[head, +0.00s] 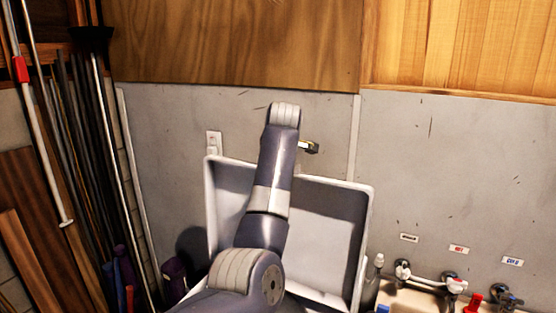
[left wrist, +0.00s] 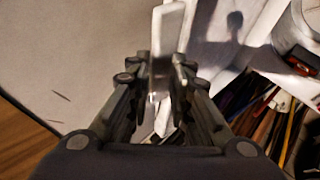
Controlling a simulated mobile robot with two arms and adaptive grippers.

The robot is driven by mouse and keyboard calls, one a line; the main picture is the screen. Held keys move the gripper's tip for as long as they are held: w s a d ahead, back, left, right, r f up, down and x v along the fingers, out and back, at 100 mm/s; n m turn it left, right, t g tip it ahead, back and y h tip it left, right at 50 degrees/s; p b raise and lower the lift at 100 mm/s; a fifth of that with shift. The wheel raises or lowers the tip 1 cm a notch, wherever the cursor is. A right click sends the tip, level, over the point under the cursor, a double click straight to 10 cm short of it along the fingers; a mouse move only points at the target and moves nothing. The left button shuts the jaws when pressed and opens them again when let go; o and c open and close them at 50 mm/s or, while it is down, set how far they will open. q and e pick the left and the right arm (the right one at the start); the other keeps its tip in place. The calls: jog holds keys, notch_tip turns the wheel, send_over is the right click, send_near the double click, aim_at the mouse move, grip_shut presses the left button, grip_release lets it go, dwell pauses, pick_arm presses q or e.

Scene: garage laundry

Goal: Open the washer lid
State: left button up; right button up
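The washer lid (head: 325,225) is a pale panel with a raised rim, standing tilted up in front of the grey wall in the head view. My arm crosses in front of its middle and hides part of it. The washer's body is mostly hidden below the lid. My right gripper is in neither view.
A sink (head: 408,299) with taps (head: 452,284) stands at the right of the washer. Long poles and boards (head: 75,130) lean at the left. A wall outlet (head: 214,143) is behind the lid. The wall above the lid is mostly bare.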

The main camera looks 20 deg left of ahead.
pick_arm(q)
jog(key=v, duration=1.1)
jog(key=shift+s+d+r, duration=0.15)
jog(key=shift+s+r, duration=0.05)
jog(key=shift+r, duration=0.05)
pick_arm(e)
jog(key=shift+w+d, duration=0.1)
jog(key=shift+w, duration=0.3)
